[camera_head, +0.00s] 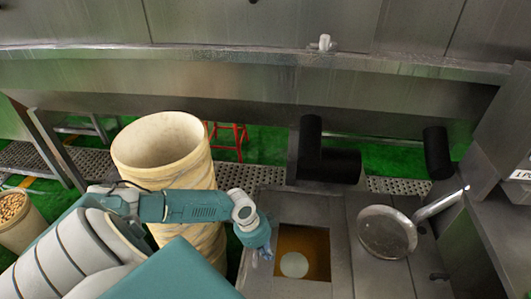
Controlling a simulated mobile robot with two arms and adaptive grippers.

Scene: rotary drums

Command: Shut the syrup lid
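The syrup tank (263,288) is a grey metal box with a square opening at the bottom centre. Amber syrup (315,244) and a pale round shape (294,265) show inside the uncovered opening. A flat metal panel (375,275) lies right of the opening; I cannot tell whether it is the lid. My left arm reaches in from the left. My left gripper (266,253) is at the left edge of the opening, small and partly hidden by its wrist, so its fingers do not show clearly. My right gripper is not in view.
A round metal pan (386,231) with a long handle sits right of the opening. A tall cream barrel (166,165) stands behind my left arm. Dark cylinders (330,160) stick out behind the tank. A bucket of nuts (20,222) stands far left.

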